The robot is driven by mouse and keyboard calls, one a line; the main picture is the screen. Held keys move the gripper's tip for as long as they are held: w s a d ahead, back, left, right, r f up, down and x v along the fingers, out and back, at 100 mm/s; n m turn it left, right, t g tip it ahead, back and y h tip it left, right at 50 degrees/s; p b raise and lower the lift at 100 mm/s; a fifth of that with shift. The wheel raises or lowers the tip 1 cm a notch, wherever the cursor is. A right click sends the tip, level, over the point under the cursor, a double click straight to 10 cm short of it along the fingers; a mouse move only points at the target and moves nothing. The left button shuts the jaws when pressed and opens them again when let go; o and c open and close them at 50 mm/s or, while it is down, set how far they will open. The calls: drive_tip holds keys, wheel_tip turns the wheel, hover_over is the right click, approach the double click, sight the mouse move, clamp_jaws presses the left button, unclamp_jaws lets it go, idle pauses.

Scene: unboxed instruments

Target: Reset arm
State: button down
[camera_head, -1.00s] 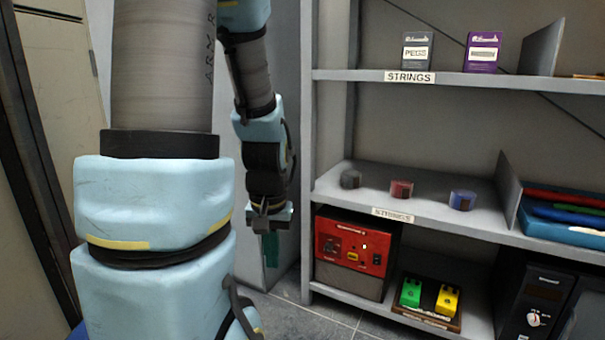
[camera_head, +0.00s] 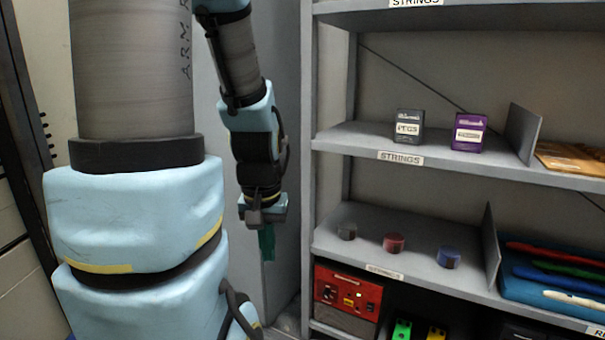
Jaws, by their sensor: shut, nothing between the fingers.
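My arm hangs down in front of the grey side of the shelf unit, its pale blue links bent at the elbow. My gripper (camera_head: 266,243) is at the arm's lower end, pointing down, with dark green fingers. The fingers are shut with nothing seen between them. The gripper is left of the shelf unit and apart from the things on it.
The grey shelf unit (camera_head: 307,150) stands at right. Its upper shelf holds a dark box (camera_head: 408,126) and a purple box (camera_head: 469,132). Below sit a grey, a red (camera_head: 393,243) and a blue round item (camera_head: 448,257). A red instrument (camera_head: 346,292) is lower still.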

wheel_tip(320, 180, up, 18)
drive_tip(key=p, duration=1.5)
drive_tip(key=shift+f, duration=0.1)
idle(0.7)
